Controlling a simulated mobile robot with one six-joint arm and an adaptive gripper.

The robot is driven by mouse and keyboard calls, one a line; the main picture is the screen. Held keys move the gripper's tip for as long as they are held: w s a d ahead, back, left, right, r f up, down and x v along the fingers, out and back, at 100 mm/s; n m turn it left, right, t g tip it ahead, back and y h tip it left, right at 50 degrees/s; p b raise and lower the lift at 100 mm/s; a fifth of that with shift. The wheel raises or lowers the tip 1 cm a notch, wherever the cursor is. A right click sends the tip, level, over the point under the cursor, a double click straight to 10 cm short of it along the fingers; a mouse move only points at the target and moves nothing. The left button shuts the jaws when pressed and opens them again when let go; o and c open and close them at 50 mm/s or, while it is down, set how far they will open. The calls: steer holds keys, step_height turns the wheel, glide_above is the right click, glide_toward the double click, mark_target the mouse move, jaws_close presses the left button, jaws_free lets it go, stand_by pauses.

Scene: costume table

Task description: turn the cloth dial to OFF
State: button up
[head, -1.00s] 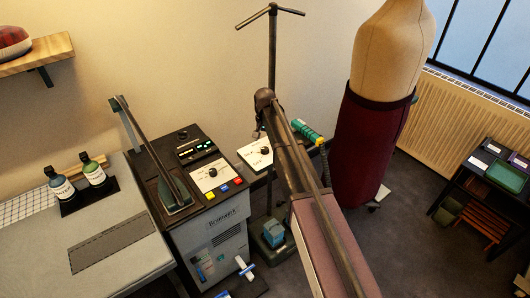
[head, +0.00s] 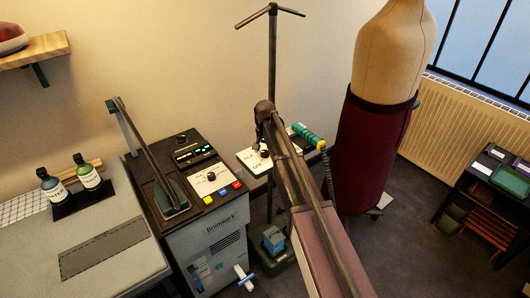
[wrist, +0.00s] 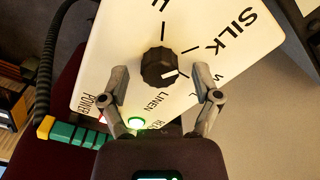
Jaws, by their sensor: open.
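The black cloth dial (wrist: 158,66) sits on a white panel (wrist: 105,60) marked SILK and LINEN, with other labels cut off or partly covered. Its white mark points to the lower right in the wrist view, toward a label partly hidden by my right finger. My gripper (wrist: 160,76) is open, one fingertip on each side of the dial, with visible gaps. I cannot tell its height above the dial. The dial also shows in the head view (head: 264,153), beside my arm, which hides most of my gripper.
A green light (wrist: 136,122) glows on the panel below the dial. A green-and-yellow handle (head: 306,133) lies at the panel's right. The press console (head: 215,205) with another dial stands to the left, and a dress form (head: 365,150) to the right.

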jaws_close()
steer(key=shift+n, duration=0.5)
steer(key=n, duration=1)
steer(key=shift+s, duration=0.1)
stand_by(0.4)
jaws_free()
